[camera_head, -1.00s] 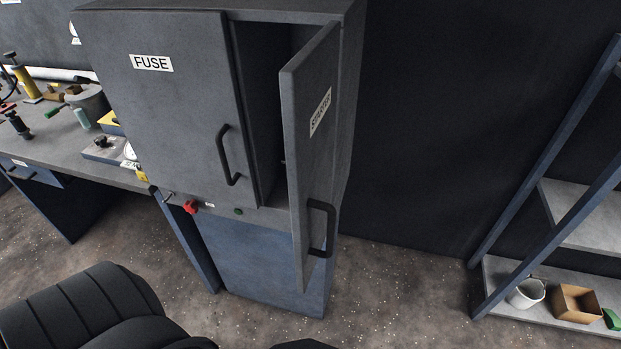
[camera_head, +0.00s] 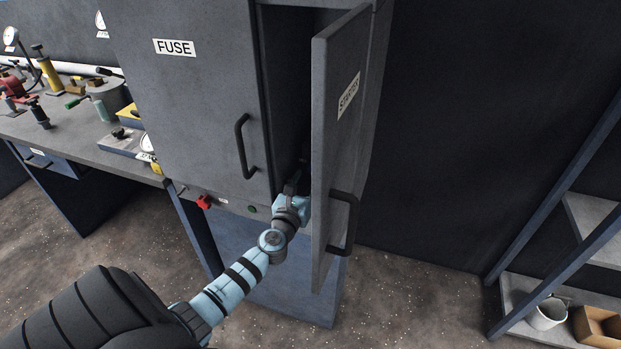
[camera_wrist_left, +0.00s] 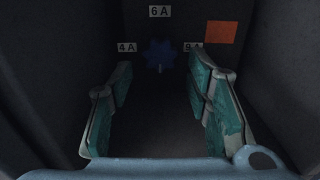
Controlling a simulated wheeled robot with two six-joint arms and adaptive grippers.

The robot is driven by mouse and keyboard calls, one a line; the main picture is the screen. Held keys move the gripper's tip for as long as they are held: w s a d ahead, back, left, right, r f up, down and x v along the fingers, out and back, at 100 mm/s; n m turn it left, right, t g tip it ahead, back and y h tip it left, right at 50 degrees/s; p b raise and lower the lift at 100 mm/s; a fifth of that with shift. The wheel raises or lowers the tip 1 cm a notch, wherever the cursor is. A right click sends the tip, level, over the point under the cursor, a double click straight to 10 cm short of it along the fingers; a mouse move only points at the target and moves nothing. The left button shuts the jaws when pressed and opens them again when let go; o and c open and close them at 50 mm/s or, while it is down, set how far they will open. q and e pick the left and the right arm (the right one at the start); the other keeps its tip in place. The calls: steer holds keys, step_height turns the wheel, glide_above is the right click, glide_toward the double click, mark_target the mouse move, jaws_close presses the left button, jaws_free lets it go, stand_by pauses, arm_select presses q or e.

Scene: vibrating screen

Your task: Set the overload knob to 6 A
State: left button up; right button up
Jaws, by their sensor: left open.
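The overload knob (camera_wrist_left: 159,55) is dark blue and lobed, on the dark back wall inside the starter compartment. The label 6 A (camera_wrist_left: 160,11) is above it, 4 A (camera_wrist_left: 127,47) to its left, and a partly blurred label (camera_wrist_left: 193,48) to its right. A small pale mark shows at the knob's lower edge; I cannot tell its setting. My left gripper (camera_wrist_left: 160,95) is open and empty, its teal-padded fingers on either side of the view below the knob, apart from it. In the head view the left gripper (camera_head: 293,184) enters the compartment opening. My right gripper is not in view.
The starter door (camera_head: 335,150) stands open just right of my left arm. The closed fuse door (camera_head: 195,100) is on the left. An orange patch (camera_wrist_left: 221,32) is right of the labels.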

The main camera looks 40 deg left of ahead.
arm_select(q)
steer(key=shift+x, duration=0.85)
steer(key=shift+r, duration=0.1)
steer(key=shift+s, duration=0.1)
steer(key=c, duration=1.1)
steer(key=shift+o, duration=0.2)
